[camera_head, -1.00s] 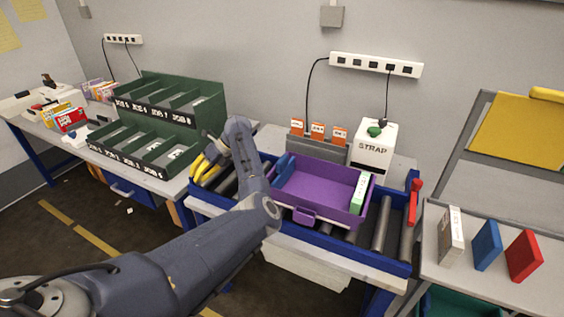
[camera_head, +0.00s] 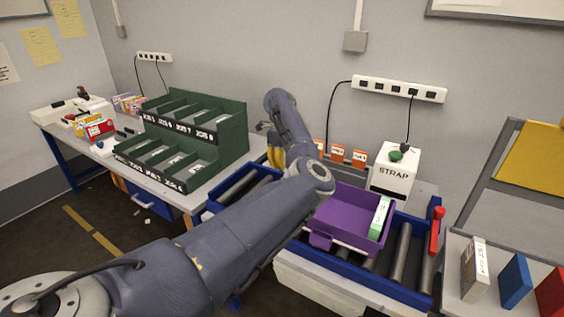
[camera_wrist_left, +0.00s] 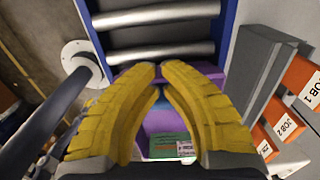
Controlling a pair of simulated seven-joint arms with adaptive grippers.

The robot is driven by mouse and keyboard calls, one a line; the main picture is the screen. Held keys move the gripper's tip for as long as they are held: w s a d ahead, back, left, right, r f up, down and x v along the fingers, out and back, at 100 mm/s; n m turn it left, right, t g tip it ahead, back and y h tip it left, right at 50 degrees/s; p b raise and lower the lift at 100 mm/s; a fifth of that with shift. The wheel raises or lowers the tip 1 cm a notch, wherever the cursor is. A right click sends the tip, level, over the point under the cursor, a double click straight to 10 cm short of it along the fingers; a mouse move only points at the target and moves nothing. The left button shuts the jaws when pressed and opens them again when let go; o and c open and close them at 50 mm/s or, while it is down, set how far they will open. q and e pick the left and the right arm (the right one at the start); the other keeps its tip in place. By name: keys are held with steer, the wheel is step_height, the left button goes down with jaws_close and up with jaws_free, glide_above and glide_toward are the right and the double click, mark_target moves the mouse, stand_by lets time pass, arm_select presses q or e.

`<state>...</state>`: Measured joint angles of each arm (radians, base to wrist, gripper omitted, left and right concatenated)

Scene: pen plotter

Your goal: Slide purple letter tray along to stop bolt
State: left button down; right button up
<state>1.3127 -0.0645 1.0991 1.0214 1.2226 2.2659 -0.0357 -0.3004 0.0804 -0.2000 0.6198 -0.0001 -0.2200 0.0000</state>
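The purple letter tray (camera_head: 349,213) sits on the roller conveyor with a green-and-white box (camera_head: 379,218) at its right end. My left arm hides the tray's left part. A red upright piece (camera_head: 436,232), probably the stop bolt, stands at the conveyor's right end, apart from the tray with bare rollers between. My left gripper (camera_head: 277,150) is at the tray's left end, partly hidden by my arm. In the left wrist view its yellow fingers (camera_wrist_left: 158,70) are together over the purple tray (camera_wrist_left: 160,125); contact cannot be told. My right gripper is out of view.
The conveyor has a blue frame (camera_head: 395,283) and bare rollers (camera_head: 400,243) to the right of the tray. A white STRAP box (camera_head: 394,172) and orange job cards (camera_head: 337,154) stand behind it. A green sorter (camera_head: 195,135) is at left, a blue block (camera_head: 515,280) at right.

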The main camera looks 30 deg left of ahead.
arm_select(q)
steer(key=d+f, duration=0.4)
steer(key=f, duration=0.2)
stand_by(0.4)
steer(key=shift+w, duration=0.1)
